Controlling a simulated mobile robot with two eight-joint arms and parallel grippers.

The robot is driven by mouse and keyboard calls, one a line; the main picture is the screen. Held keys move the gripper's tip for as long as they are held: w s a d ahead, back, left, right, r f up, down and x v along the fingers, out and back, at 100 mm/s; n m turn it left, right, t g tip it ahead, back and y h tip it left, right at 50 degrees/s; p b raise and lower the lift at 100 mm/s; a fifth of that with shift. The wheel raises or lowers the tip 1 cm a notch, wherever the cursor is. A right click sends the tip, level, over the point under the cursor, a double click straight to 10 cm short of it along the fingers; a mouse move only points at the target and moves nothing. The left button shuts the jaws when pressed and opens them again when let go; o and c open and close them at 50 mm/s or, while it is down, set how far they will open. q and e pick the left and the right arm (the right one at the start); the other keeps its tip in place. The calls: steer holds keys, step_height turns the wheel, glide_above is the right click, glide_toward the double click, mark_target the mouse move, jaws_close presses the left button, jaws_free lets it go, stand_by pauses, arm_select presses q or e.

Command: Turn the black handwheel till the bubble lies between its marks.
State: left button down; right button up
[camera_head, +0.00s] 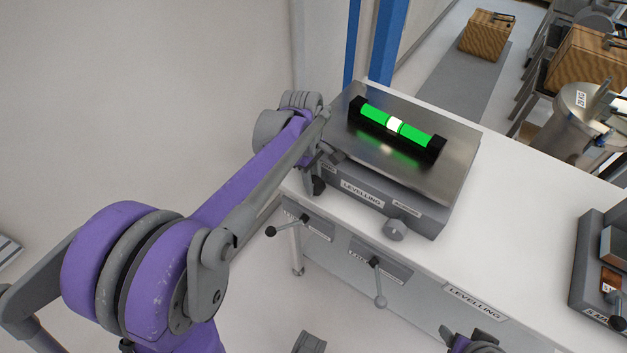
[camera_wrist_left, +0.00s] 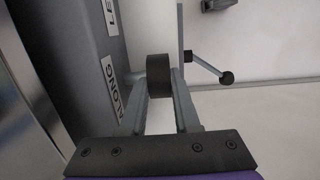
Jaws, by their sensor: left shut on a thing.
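The levelling device (camera_head: 440,185) is a grey box with a steel top plate on a white bench. A bright green level vial (camera_head: 418,137) lies on the plate between black end blocks. Its white bubble (camera_head: 395,125) sits near the vial's middle; I cannot make out the marks, so I cannot tell whether it lies between them. The black handwheel (camera_head: 318,186) is at the box's left front corner. In the left wrist view the handwheel (camera_wrist_left: 159,72) sits between the fingers of my left gripper (camera_wrist_left: 160,88), which is shut on it.
A grey knob (camera_head: 395,229) sticks out of the box's front. The white bench top (camera_head: 520,210) is clear to the right, up to another grey device (camera_head: 590,270).

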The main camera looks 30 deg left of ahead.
arm_select(q)
steer(key=shift+a+h, duration=0.1)
steer(key=shift+h, duration=0.8)
steer(key=c, duration=0.6)
jaws_free()
steer(key=shift+c, duration=0.2)
steer(key=v, duration=1)
steer(key=shift+r+p, duration=0.4)
